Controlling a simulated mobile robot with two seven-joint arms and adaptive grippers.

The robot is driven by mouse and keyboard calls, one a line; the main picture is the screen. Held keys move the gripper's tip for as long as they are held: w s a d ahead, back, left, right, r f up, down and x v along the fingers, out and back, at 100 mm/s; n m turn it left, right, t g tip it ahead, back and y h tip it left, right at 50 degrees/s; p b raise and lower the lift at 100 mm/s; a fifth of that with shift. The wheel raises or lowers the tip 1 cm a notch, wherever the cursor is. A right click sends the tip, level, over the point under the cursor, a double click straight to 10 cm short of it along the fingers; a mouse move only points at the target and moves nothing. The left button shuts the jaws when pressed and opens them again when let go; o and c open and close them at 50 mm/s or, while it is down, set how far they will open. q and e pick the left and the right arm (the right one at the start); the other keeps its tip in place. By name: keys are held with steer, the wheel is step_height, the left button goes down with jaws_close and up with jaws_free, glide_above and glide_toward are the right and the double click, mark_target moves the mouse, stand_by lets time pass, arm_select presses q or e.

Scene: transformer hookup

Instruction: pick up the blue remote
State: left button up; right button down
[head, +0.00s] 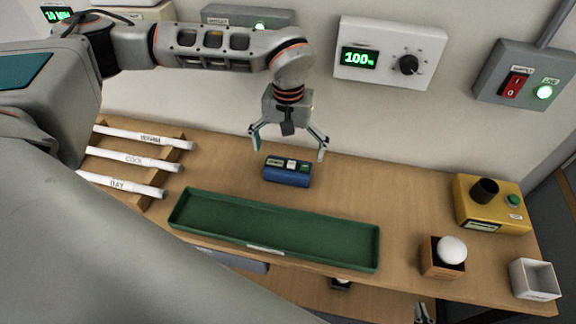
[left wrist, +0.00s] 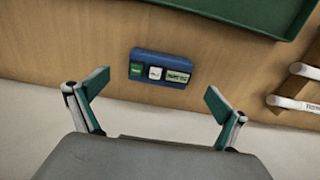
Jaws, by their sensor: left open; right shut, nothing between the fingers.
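The blue remote (head: 287,178) lies on the wooden table behind the green tray, with a small screen and buttons on its top. My left gripper (head: 288,153) is open and empty above the remote, one finger to each side in the picture and apart from it. In the left wrist view the remote (left wrist: 159,84) lies ahead between the two spread fingers (left wrist: 157,88), its green, white and labelled patches facing up. My right gripper (head: 423,314) shows only in small part at the bottom edge, below the table front, shut and empty.
A long green tray (head: 275,255) lies in front of the remote. A wooden rack (head: 176,166) with white labelled tubes stands at left. A brown box with a white bulb (head: 452,250), a white box (head: 535,279) and a yellow device (head: 490,208) stand at right. The wall is close behind.

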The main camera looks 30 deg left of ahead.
mark_target(288, 163)
arm_select(q)
steer(key=f, duration=0.5)
steer(key=w+f, duration=0.1)
steer(key=f, duration=0.1)
steer(key=shift+a+f+p, duration=0.2)
steer(key=shift+f+p, duration=0.05)
steer(key=shift+p, duration=0.1)
steer(key=shift+c, duration=0.4)
steer(key=shift+s, duration=0.1)
steer(key=c, duration=1)
